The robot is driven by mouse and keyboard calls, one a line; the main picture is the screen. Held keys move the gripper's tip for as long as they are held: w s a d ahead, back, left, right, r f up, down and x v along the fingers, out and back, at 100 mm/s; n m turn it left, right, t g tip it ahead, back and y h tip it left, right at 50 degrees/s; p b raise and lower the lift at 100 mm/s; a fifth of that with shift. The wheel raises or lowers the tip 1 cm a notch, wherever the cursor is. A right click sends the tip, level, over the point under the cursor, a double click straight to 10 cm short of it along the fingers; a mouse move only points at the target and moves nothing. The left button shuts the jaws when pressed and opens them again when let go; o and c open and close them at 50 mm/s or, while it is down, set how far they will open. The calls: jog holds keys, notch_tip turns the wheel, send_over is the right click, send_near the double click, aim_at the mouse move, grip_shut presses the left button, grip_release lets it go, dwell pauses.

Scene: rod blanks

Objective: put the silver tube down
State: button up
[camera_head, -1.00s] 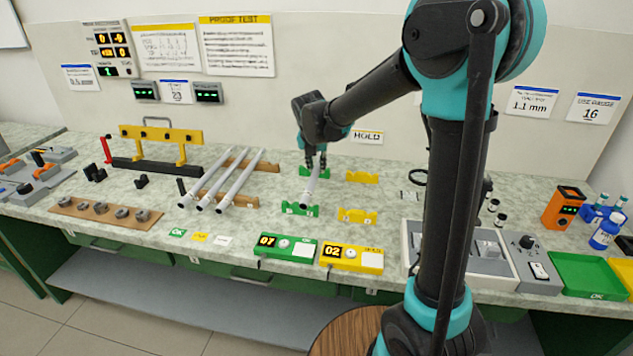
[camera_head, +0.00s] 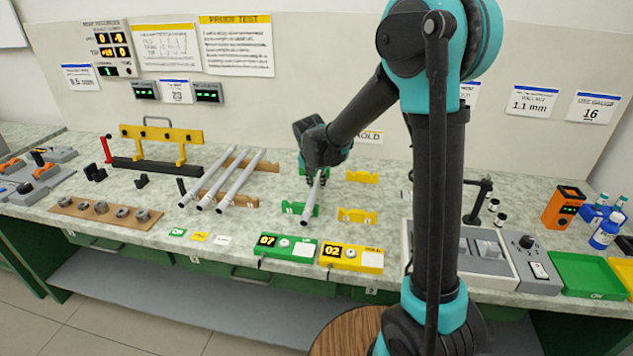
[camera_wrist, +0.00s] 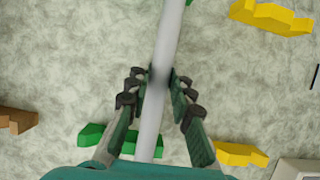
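My gripper (camera_head: 316,180) is shut on a silver tube (camera_head: 310,204), gripping it near the middle of its visible length. In the wrist view, the fingers (camera_wrist: 163,85) lie on both sides of the tube (camera_wrist: 168,40). The tube passes over a pair of green notched rests: the front one (camera_head: 293,208), also seen at the bottom of the wrist view (camera_wrist: 92,136), and a rear one mostly hidden behind my gripper. The tube's near end sticks out past the front rest. I cannot tell whether the tube touches the rests.
Yellow notched rests (camera_head: 357,216) stand to the right, empty. Several silver tubes (camera_head: 238,182) lie on brown racks to the left. A green box (camera_head: 287,247) and a yellow box (camera_head: 351,257) with displays stand at the front edge.

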jog(key=o, duration=0.4)
jog(key=shift+c, duration=0.2)
jog(key=v, duration=1.2)
jog(key=shift+r, duration=0.25)
